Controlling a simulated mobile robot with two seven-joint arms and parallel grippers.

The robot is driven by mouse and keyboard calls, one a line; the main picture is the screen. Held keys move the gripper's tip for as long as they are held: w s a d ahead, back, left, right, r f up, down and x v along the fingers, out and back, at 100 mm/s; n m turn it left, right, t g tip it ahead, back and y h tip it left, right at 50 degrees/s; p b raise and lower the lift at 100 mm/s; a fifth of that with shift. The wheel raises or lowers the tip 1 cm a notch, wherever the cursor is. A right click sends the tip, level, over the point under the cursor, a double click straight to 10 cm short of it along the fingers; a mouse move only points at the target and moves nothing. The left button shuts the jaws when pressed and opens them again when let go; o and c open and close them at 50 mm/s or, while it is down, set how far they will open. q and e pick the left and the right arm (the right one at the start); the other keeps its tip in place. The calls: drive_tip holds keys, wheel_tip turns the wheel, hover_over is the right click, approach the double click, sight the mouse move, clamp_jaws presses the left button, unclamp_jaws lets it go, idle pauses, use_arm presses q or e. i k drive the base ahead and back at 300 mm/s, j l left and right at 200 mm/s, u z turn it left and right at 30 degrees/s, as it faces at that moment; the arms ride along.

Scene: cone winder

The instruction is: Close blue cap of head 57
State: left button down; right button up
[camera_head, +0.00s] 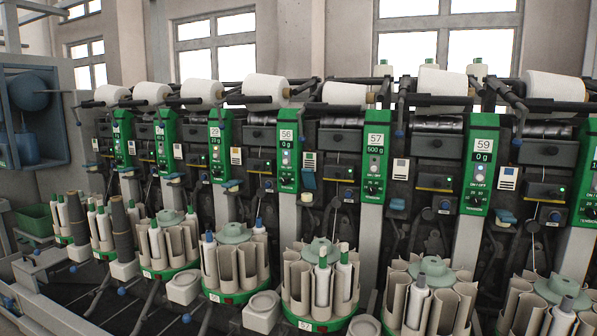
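The green panel marked 57 (375,160), reading 500 g, is right of centre on the cone winder. Another blue cap (397,204) sits just right of panel 57 and looks low and flat. The view does not clearly show which cap belongs to head 57. Neither of my grippers is in view, and nothing of mine covers the caps.
The green panel marked 56 (286,153) is to the left and the one marked 59 (480,163) to the right. White yarn cones (265,88) line the top. Round bobbin magazines (320,280) stick out in front below the heads. Dark arms and brackets crowd the upper front.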

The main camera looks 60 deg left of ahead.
sight(308, 174)
drive_tip(key=u, duration=1.85)
drive_tip(key=i+j+u, duration=0.1)
drive_tip(key=i+j, duration=0.85)
drive_tip(key=i, duration=0.2)
drive_tip(key=j+u, duration=0.05)
